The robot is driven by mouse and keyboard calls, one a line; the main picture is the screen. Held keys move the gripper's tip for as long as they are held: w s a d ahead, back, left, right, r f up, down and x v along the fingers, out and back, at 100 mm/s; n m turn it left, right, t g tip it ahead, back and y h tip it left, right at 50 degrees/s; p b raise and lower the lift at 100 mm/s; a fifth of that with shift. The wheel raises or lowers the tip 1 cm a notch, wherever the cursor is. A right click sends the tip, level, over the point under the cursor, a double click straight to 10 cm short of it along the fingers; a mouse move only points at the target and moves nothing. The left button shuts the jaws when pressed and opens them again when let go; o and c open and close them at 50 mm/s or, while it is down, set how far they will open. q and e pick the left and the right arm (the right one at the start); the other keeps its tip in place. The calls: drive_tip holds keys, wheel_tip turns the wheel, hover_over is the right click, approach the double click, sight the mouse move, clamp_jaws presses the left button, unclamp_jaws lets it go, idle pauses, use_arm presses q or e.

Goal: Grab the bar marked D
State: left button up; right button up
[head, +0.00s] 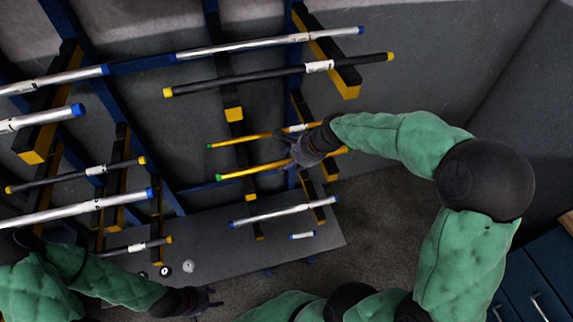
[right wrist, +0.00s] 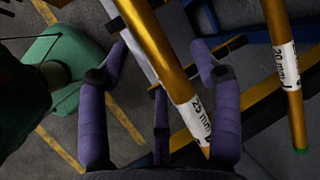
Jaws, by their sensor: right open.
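Two gold bars lie on the rack arms: a lower one (head: 235,174) and an upper one (head: 226,142), both with green left ends. My right gripper (right wrist: 160,62) is open at the gold bars, close to the rack. In the right wrist view a gold bar (right wrist: 158,48) with a white label reading about 25 mm runs between its spread purple fingers. Another gold bar (right wrist: 288,95), labelled 20 mm, lies to the right, outside them. I cannot read a letter D on any bar. My left gripper (head: 214,298) is empty at lower left, its fingers apart.
Black bars (head: 270,75) and silver bars (head: 250,45) lie on rack arms above and to the left. A silver bar (head: 285,212) lies below the gold ones. Blue drawers (head: 540,275) stand at lower right.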

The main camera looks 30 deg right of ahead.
drive_tip(key=shift+r, duration=0.1)
drive_tip(key=shift+c, duration=0.2)
clamp_jaws()
drive_tip(key=shift+w+d+r, duration=0.1)
drive_tip(key=shift+r, duration=0.1)
drive_tip(key=shift+r, duration=0.1)
